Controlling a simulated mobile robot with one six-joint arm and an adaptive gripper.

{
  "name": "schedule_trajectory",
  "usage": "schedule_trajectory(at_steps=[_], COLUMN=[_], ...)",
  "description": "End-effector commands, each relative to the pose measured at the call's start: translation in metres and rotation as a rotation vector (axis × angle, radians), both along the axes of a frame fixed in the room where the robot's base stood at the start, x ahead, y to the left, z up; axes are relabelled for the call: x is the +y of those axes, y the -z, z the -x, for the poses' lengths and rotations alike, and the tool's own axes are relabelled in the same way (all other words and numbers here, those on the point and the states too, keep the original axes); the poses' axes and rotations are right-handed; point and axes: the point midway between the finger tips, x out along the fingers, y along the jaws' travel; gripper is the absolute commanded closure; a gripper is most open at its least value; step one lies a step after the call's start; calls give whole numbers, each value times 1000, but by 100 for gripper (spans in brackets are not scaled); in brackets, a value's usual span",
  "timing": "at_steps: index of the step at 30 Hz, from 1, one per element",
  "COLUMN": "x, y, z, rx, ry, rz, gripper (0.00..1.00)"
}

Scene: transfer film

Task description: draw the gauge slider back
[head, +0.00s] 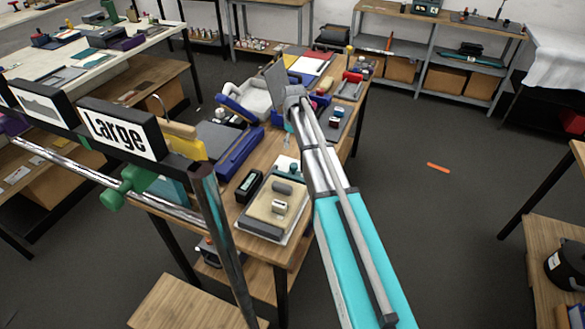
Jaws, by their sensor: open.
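A green block (130,185), which looks like the gauge slider, sits on a bright metal rail (72,167) at the left, below a black-framed sign reading "Large" (118,130). A green knob sticks out on its near side. My teal and grey arm reaches from the bottom right up over the middle bench. My gripper (288,131) is small at the arm's far end, near the bench top. It is well to the right of the green block and apart from it. It is open; its fingers are partly hidden by the arm and hard to make out.
The wooden bench (228,205) is crowded with a beige tray (274,212), a small black device (249,185), and blue items. A dark upright post (222,240) stands at the rail's right end. An orange strip (438,168) lies on clear floor to the right.

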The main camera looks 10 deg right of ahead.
Motion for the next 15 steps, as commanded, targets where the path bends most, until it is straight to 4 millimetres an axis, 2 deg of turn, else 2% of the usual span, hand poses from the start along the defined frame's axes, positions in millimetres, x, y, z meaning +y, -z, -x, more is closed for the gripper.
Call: schedule_trajectory(at_steps=[1, 15], x=[0, -1], y=[8, 44], z=[0, 0], rx=[0, 0], ry=[0, 1], rz=[0, 0], gripper=[17, 17])
